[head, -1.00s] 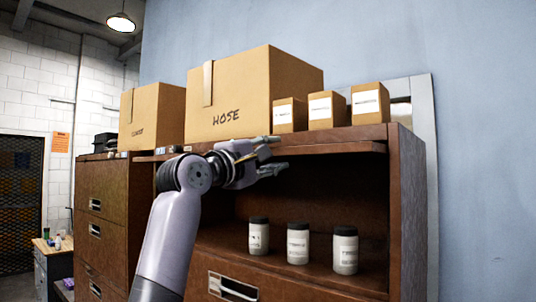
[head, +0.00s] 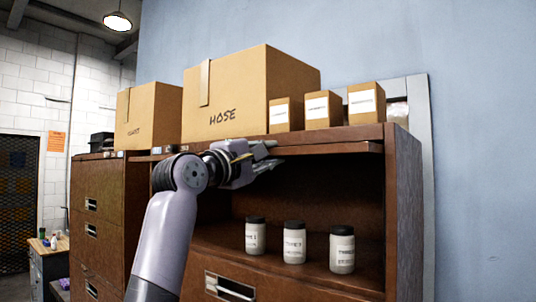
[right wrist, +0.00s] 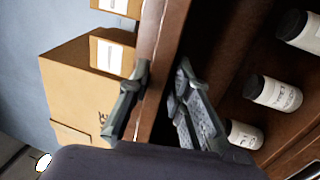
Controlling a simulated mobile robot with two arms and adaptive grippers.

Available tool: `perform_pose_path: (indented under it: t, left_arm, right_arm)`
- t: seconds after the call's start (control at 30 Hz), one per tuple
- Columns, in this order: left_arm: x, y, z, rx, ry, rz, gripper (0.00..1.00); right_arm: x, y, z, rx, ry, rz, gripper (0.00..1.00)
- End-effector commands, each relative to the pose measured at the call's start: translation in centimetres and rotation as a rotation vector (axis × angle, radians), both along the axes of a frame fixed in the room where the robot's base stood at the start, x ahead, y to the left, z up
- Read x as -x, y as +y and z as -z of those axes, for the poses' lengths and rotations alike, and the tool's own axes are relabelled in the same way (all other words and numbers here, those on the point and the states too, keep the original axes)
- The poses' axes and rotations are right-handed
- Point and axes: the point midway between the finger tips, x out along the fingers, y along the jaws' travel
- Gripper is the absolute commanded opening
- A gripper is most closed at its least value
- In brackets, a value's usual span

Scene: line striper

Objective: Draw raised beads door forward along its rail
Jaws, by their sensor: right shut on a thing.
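The raised beads door (head: 335,148) is a thin brown panel lying flat under the cabinet top, with its front edge showing above the open compartment. My right gripper (head: 268,155) is at the left part of that edge, with one finger above it and one below. In the right wrist view, the fingers (right wrist: 160,80) are on either side of the brown door edge (right wrist: 158,55), shut on it. Three white jars with dark lids (head: 294,242) stand in the compartment below. My left gripper is not in view.
A large HOSE box (head: 228,105) and three small boxes (head: 323,110) stand on the cabinet top, close above the gripper. A closed drawer (head: 230,287) is below the compartment. Another brown cabinet (head: 98,205) stands to the left.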

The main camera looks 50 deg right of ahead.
Motion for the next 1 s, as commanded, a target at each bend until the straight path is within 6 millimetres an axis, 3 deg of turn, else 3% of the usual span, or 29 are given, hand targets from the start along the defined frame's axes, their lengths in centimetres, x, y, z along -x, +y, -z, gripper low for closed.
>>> perform_pose_path:
  t: [1.0]
  left_arm:
    - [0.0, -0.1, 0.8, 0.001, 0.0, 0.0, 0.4]
  right_arm:
    - [0.4, 6.8, -0.2, 0.008, 0.0, -0.004, 0.0]
